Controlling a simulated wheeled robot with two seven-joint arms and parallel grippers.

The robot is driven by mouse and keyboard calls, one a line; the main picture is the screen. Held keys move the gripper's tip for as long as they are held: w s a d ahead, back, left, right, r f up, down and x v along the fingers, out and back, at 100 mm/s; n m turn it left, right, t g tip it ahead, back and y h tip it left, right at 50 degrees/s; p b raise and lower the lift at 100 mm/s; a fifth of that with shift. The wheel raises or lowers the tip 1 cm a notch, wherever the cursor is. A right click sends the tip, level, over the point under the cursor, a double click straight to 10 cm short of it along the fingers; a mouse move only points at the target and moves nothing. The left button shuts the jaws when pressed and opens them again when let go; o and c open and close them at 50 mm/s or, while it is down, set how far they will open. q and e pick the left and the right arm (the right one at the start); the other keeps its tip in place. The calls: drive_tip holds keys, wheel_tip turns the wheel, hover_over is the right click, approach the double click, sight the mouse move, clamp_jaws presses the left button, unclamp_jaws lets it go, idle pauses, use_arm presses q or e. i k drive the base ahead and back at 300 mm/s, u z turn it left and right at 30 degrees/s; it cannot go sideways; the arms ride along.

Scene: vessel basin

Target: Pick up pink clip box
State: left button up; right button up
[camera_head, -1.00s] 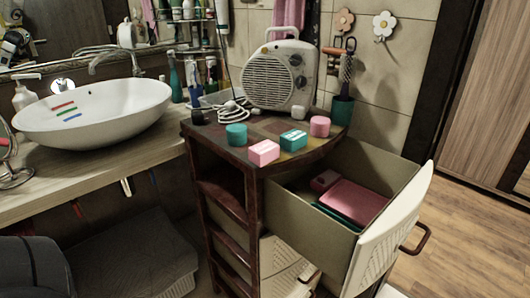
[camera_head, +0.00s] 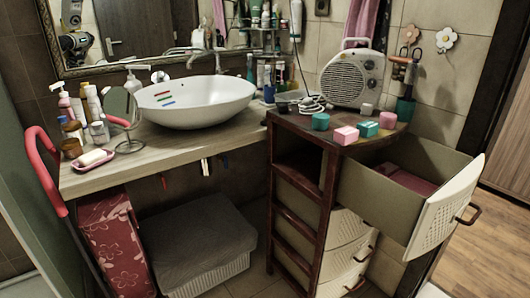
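A small pink box with a pale top (camera_head: 345,135) sits at the front edge of the dark wooden cabinet top. It looks like the clip box, but its label is too small to read. A teal box (camera_head: 368,129) of similar shape lies just right of it. A teal round container (camera_head: 320,121) stands to its left, and a pink round container (camera_head: 388,119) stands farther right. A flat pink item (camera_head: 408,180) lies inside the open drawer, partly hidden by the drawer wall. Neither of my grippers is in view.
The open drawer (camera_head: 448,208) juts out at the right below the cabinet top. A white heater (camera_head: 355,77) stands behind the boxes. A white basin (camera_head: 195,101) and counter are to the left. A grey lidded basket (camera_head: 195,240) sits on the floor.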

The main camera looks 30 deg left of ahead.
sight(344, 136)
drive_tip(key=z, duration=1.35)
drive_tip(key=k, duration=0.2)
drive_tip(key=u, duration=2.9)
drive_tip(key=i, duration=0.95)
drive_tip(key=z, duration=0.2)
